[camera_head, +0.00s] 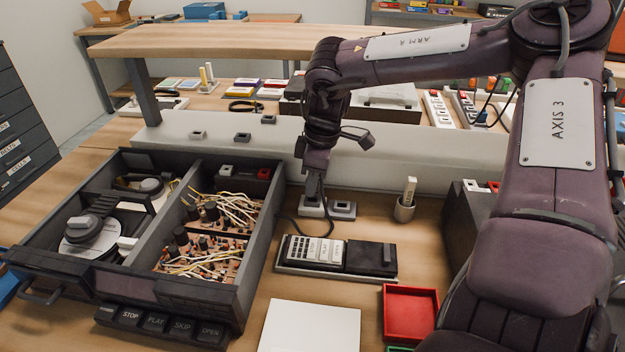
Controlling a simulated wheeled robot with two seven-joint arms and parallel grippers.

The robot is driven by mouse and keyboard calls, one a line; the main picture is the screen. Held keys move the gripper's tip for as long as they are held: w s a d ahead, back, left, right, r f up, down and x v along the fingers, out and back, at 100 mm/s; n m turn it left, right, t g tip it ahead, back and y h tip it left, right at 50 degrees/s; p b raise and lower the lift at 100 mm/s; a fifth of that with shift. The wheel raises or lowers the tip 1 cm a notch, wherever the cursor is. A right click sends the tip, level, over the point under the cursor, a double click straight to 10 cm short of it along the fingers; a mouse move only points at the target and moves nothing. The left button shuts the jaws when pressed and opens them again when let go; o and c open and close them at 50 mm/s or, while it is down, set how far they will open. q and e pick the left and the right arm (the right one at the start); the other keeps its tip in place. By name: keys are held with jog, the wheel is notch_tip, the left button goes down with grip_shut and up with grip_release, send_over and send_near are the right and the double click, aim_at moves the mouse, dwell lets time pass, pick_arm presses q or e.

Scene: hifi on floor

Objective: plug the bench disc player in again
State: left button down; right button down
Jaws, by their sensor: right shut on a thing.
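The bench disc player (157,288) is an open dark case at the left, with a disc unit in one side and boards with pale wires in the other. A strip of buttons marked STOP, PLAY, SKIP and OPEN shows along its front. My right gripper (315,186) points down behind it, shut on a dark plug at the end of a dark cable (331,224). The plug is right over a light socket block (311,208); I cannot tell whether it is seated. A greyer socket block (343,210) sits just to the right. My left gripper is not in view.
A keypad device (321,250) lies in front of the sockets. A white sheet (311,326), a red tray (409,312) and a small cup (404,210) are nearby. A raised wooden shelf (229,42) spans the back. Some bare bench shows around the cup.

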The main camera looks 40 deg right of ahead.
jog(key=shift+f+b, duration=0.6)
jog(key=shift+f, duration=0.15)
dwell(0.4)
jog(key=shift+f+b, duration=0.2)
jog(key=shift+b, duration=0.2)
dwell(2.1)
jog(key=c, duration=1.3)
grip_release()
jog(key=shift+o, duration=0.2)
